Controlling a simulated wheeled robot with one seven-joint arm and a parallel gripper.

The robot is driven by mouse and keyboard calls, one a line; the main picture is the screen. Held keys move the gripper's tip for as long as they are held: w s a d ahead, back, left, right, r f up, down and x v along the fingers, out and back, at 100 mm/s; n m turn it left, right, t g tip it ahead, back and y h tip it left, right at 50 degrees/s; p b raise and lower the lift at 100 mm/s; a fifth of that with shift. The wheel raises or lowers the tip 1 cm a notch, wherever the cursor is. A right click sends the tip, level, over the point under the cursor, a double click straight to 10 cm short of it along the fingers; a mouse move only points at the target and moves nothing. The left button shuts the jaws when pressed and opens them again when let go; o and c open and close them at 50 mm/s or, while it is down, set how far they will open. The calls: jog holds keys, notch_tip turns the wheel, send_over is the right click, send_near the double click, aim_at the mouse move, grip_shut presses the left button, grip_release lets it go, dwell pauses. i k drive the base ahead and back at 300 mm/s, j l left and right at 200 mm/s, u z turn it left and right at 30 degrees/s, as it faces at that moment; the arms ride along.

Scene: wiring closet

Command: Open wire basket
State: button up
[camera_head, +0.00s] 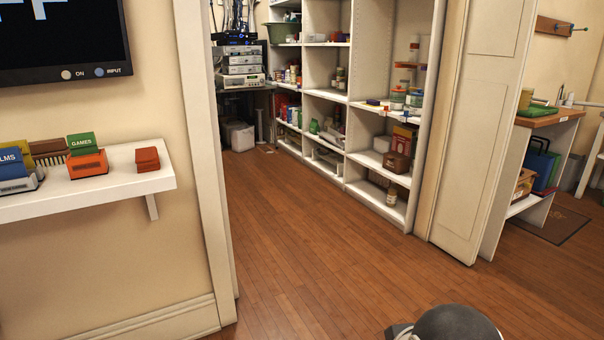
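I cannot make out a wire basket in this view. A dark green bin (283,32) sits high on the left part of the shelving in the closet; it is too small to tell whether it is made of wire. A white container (238,136) stands on the closet floor below the electronics. My gripper is not in view. A dark rounded part with a grey edge at the bottom right looks like part of my own body.
White open shelving (345,158) holds jars, boxes and bottles. A doorway with clear wooden floor (290,240) leads to it. A white wall shelf (100,178) with card boxes juts out at left under a screen (62,40). A wooden-topped stand (545,118) is at right.

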aim_at(335, 157)
jog(key=i+z, duration=0.25)
jog(key=i, duration=3.6)
jog(key=i+l+u, duration=0.1)
jog(key=i, duration=1.25)
jog(key=i+l+u, duration=0.15)
jog(key=i+u, duration=0.15)
jog(key=i, duration=0.2)
jog(key=i+l+u, duration=0.25)
jog(key=i, duration=0.25)
